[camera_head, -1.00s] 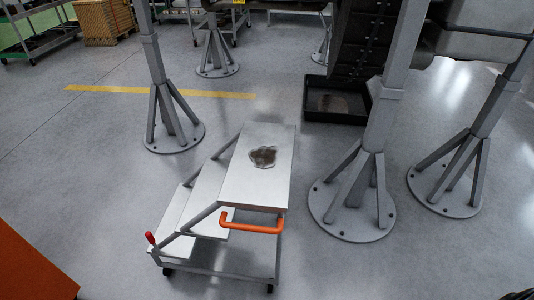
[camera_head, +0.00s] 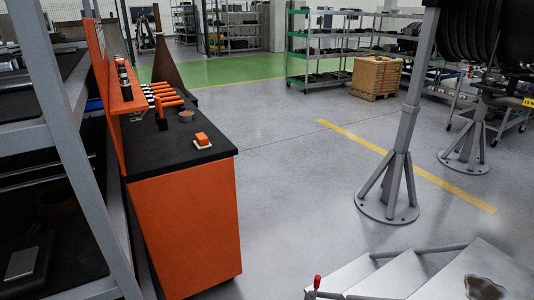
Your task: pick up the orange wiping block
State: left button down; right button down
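The orange wiping block (camera_head: 202,139) sits on a whitish base near the front right corner of the black top (camera_head: 215,153) of an orange workbench. It stands apart from the other items on that top. Neither of my grippers shows in the head view.
On the bench are orange-handled tools (camera_head: 163,97), a small round brown item (camera_head: 186,116) and an orange back panel (camera_head: 103,70). A grey shelf rack (camera_head: 62,140) stands close at left. A step platform (camera_head: 405,278) with a dark stain is at lower right. Grey floor (camera_head: 290,190) between is clear.

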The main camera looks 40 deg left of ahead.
aim_at(201, 142)
jog(key=u, duration=1.6)
